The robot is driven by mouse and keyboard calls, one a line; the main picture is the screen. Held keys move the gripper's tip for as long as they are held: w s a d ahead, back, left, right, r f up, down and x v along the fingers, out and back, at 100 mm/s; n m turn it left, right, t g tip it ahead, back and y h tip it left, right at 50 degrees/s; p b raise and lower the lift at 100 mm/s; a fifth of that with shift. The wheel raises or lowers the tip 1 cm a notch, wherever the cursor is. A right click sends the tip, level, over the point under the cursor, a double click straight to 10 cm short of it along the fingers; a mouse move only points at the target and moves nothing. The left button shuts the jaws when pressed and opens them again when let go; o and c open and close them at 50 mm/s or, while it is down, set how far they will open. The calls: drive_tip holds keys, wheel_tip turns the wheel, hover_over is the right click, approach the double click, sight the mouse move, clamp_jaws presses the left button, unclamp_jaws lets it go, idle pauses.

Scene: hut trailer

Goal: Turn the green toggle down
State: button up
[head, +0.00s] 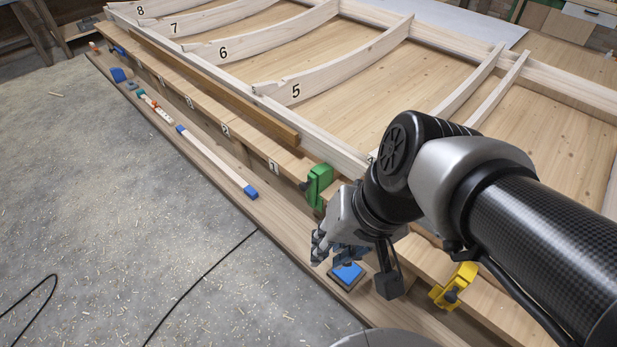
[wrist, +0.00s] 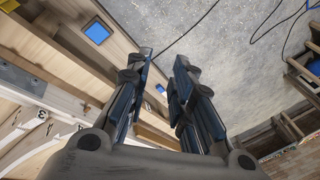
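A green toggle (head: 318,185) stands on the edge of the long wooden frame, just above and left of my gripper in the head view. Its lower part is close to the frame's side, and I cannot tell the exact tilt of its lever. My gripper (head: 325,248) hangs below it, over the front ledge, apart from the toggle. In the wrist view the two fingers (wrist: 164,60) stand apart with an empty gap between them. The green toggle does not show in the wrist view.
A yellow toggle (head: 455,286) sits right of my gripper. A blue-topped square block (head: 346,275) lies on the ledge (head: 205,155) below the fingers; it also shows in the wrist view (wrist: 97,32). A long blue-ended level (head: 215,160) lies further left.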

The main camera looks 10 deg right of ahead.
drive_tip(key=w+a+m+y, duration=0.1)
drive_tip(key=w+a+m, duration=0.1)
drive_tip(key=w+a+f+m+g+y+p, duration=0.1)
drive_tip(key=w+a+m+y, duration=0.1)
drive_tip(key=w, duration=0.1)
drive_tip(key=shift+f, duration=0.1)
drive_tip(key=c, duration=0.4)
drive_tip(key=w+m, duration=0.1)
drive_tip(key=w+m+y, duration=0.1)
drive_tip(key=w+a+f+y+p, duration=0.1)
drive_tip(key=shift+w+m, duration=0.4)
drive_tip(key=w+d+f+m+t+y+p, duration=0.25)
drive_tip(key=w+f+m, duration=0.25)
drive_tip(key=w+m, duration=0.3)
drive_tip(key=w+d+f+m+t+h+p, duration=0.1)
drive_tip(key=w+d+f+m+t+h, duration=0.1)
drive_tip(key=d+f+m, duration=0.4)
drive_tip(key=w+d+f+m+t+h, duration=0.3)
drive_tip(key=d+f+m, duration=0.4)
drive_tip(key=f, duration=0.6)
drive_tip(key=shift+w+d+f+p, duration=0.2)
drive_tip(key=shift+w+p, duration=0.15)
drive_tip(key=shift+w, duration=0.45)
drive_tip(key=shift+t, duration=0.25)
